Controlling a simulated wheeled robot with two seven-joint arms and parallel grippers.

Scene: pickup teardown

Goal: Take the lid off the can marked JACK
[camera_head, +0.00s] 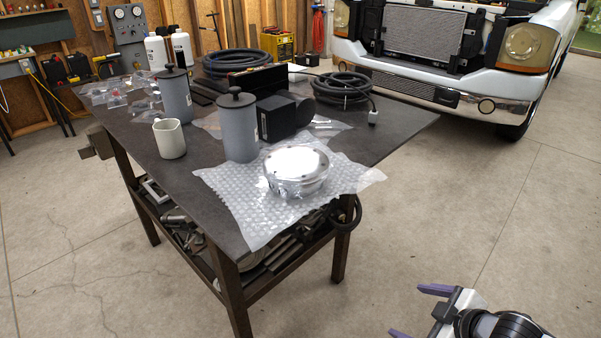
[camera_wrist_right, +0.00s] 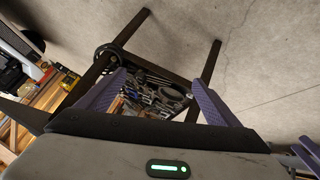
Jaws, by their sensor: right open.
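Two grey cans with black lids and round black knobs stand upright on the dark table. The nearer can (camera_head: 239,132) is beside the bubble wrap; the farther can (camera_head: 176,98) is behind the white mug. Both lids, the near lid (camera_head: 235,98) and the far lid (camera_head: 172,72), sit on their cans. I can read no JACK marking on either. My right gripper (camera_head: 412,311) is open and empty, low over the floor right of the table, well away from the cans. Its purple fingers also show in the right wrist view (camera_wrist_right: 157,78). Purple pieces at that view's lower right may be my left gripper (camera_wrist_right: 306,154).
A shiny round metal part (camera_head: 296,170) lies on bubble wrap (camera_head: 232,196) at the table's front. A white mug (camera_head: 170,139), a black box (camera_head: 277,118) and coiled hoses (camera_head: 342,88) crowd the cans. A truck (camera_head: 455,50) stands behind. Floor right of the table is clear.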

